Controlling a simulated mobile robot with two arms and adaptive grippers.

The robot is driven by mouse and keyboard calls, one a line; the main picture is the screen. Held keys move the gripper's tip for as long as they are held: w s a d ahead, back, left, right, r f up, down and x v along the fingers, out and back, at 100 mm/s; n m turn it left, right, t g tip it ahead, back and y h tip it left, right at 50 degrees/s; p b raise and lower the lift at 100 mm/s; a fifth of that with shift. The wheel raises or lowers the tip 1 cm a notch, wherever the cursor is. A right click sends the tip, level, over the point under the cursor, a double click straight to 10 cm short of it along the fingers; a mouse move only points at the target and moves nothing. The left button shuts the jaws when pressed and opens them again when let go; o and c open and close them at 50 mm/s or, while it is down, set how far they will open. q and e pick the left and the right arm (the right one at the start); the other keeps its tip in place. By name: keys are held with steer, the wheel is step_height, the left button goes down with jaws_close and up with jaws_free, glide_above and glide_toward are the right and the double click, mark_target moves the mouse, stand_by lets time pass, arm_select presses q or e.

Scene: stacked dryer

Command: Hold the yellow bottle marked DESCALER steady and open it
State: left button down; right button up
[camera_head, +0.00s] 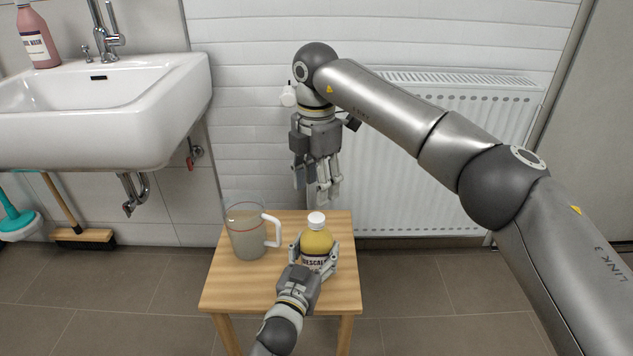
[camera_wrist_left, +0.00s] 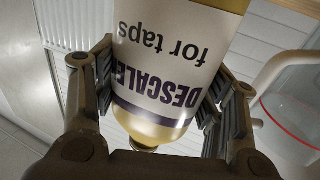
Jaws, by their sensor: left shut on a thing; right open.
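The yellow DESCALER bottle (camera_head: 316,240) stands upright on a small wooden table (camera_head: 230,289), its white cap (camera_head: 316,219) on top. My left gripper (camera_head: 315,258) is shut around the bottle's body from the front. In the left wrist view the bottle (camera_wrist_left: 180,70) appears upside down between the two finger pads, its label reading "DESCALER for taps". My right gripper (camera_head: 318,190) points down, open and empty, above and behind the bottle, apart from the cap.
A clear jug (camera_head: 247,236) with a white handle stands left of the bottle on the table; its handle is close to the bottle. A white sink (camera_head: 100,105) with a pink bottle (camera_head: 37,38) is at left. A radiator (camera_head: 440,160) is behind.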

mark_target(317, 217)
steer(key=m, duration=0.3)
steer(key=shift+f, duration=0.1)
steer(key=shift+m, duration=0.3)
steer(key=shift+f, duration=3.95)
steer(key=shift+c, duration=0.5)
